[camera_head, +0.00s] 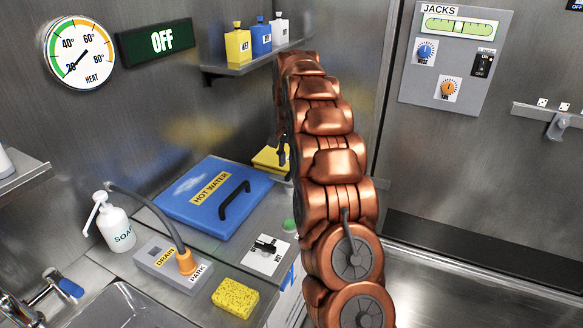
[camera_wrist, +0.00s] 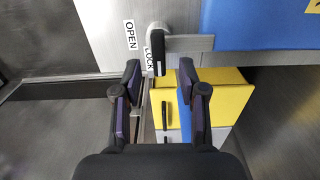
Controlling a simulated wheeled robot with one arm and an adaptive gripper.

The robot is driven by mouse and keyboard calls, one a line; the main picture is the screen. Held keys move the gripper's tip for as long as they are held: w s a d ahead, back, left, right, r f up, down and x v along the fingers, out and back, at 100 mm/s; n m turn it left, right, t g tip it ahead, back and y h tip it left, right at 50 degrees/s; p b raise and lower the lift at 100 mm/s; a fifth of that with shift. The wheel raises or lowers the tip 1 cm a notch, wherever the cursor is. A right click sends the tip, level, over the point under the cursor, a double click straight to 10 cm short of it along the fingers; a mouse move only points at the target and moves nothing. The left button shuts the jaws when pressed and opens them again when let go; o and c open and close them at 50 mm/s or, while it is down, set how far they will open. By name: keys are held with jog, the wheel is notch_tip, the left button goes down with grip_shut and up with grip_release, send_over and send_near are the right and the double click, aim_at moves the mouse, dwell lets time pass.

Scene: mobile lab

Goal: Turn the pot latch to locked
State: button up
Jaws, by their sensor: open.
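In the wrist view the latch (camera_wrist: 158,52) is a dark lever with a white mark at its tip. It joins a grey metal bar (camera_wrist: 193,43) running to the right. The LOCK label (camera_wrist: 149,58) is directly left of the lever and partly covered; the OPEN label (camera_wrist: 130,35) is further left. My gripper (camera_wrist: 160,76) is open, with one fingertip on each side of the lever's lower end in the picture. I see no contact, and the depth between them is unclear. In the head view my copper arm hides the latch and most of the gripper.

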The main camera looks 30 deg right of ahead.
aim_at(289, 173)
jog(key=shift+r, duration=2.15)
jog(key=shift+s+a+r, duration=0.1)
jog(key=shift+a, duration=0.1)
jog(key=s+a+r+n+g+p, duration=0.1)
jog(key=s+a+r+n+p, duration=0.2)
jog(key=s+a, duration=0.6)
jog(key=s+a+r+n+p, duration=0.1)
jog(key=s+a+r+n, duration=0.25)
jog(key=s+a, duration=0.5)
jog(key=s+a+f+n+p, duration=0.1)
jog(key=s+a+f+n, duration=0.1)
jog(key=s, duration=1.1)
jog(key=s+a+f+n+p, duration=0.1)
jog(key=s+a+n+p, duration=0.1)
jog(key=s, duration=1.1)
jog(key=a+n, duration=0.1)
jog(key=a, duration=0.1)
jog(key=shift+s+a+f+g, duration=0.3)
jog(key=shift+f+g, duration=0.05)
jog(key=shift+g, duration=0.05)
